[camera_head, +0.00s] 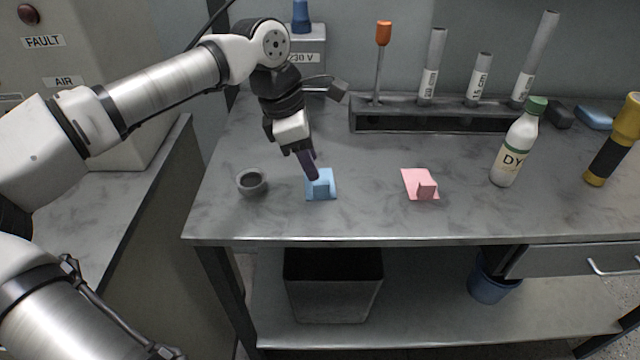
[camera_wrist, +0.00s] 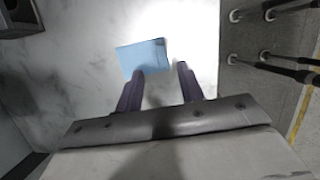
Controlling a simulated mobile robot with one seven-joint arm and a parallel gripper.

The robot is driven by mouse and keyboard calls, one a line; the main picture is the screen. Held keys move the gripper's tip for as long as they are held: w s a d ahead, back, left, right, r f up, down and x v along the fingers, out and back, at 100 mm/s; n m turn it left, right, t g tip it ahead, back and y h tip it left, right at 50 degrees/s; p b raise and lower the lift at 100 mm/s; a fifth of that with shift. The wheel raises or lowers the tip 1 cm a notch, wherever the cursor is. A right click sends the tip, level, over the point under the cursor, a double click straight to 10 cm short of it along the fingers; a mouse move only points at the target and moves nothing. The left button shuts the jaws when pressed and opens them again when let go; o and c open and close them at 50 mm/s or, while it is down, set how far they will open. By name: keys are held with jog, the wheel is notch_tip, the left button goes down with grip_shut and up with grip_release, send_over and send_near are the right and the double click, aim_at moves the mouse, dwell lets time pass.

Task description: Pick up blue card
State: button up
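The blue card (camera_head: 329,179) lies on the grey workbench near its front edge, with a small raised blue block or tab on it. In the wrist view, the blue card (camera_wrist: 142,57) lies flat on the bright bench, slightly left of the middle. My gripper (camera_head: 312,173) points down at the card from above. In the wrist view, my gripper (camera_wrist: 160,70) has its two purple fingers apart, with nothing held between them. The left fingertip overlaps the card's lower edge; the right one is beside the card. I cannot tell if a finger touches it.
A pink card (camera_head: 413,178) with a raised tab lies to the right, and a small grey ring-shaped cup (camera_head: 251,183) to the left. A white bottle (camera_head: 516,150) and a rack (camera_head: 450,124) with tubes stand farther right and back. Bare bench separates the cards.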

aim_at(321, 182)
jog(key=x, duration=0.5)
jog(key=shift+s+d+r+p, duration=0.1)
jog(key=shift+s+d+p, duration=0.1)
jog(key=shift+p, duration=0.2)
jog(key=shift+a, duration=0.1)
grip_shut()
